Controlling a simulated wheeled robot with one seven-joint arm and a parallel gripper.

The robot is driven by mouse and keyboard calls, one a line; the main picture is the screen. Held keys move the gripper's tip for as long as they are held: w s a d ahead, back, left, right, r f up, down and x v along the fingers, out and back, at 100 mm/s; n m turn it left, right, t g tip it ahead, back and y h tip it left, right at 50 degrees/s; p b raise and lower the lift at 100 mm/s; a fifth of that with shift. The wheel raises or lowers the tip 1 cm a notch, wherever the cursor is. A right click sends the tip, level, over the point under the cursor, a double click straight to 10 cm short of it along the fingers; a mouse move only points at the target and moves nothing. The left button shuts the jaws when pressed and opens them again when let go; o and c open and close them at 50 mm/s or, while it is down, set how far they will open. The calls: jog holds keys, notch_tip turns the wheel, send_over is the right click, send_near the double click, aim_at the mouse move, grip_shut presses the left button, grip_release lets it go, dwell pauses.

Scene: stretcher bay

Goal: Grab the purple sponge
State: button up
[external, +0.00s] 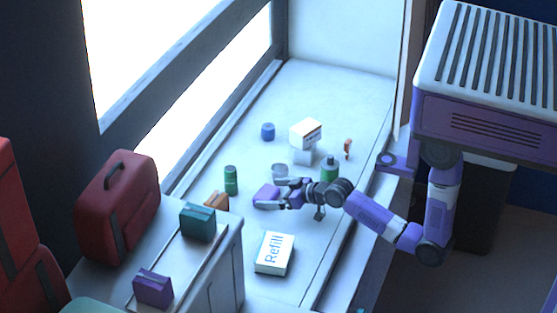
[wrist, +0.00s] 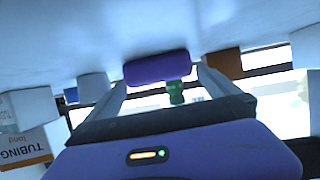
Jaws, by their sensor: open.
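The purple sponge (external: 264,197) lies on the white counter in the external view. My gripper (external: 287,195) is low over the counter, just right of the sponge, with its fingers pointing at it. In the wrist view, which looks upside down, the sponge (wrist: 157,68) shows ahead between the two spread fingertips (wrist: 160,80). The gripper is open and nothing is held. I cannot tell whether a fingertip touches the sponge.
A grey cup (external: 279,171) is just behind my gripper, and a green bottle (external: 330,168) is close to my wrist. A white "Refill" box (external: 274,254) lies in front.

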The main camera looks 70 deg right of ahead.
jog(key=shift+x, duration=1.35)
jog(key=c, duration=1.2)
jog(key=shift+o, duration=0.2)
jog(key=shift+r, duration=0.1)
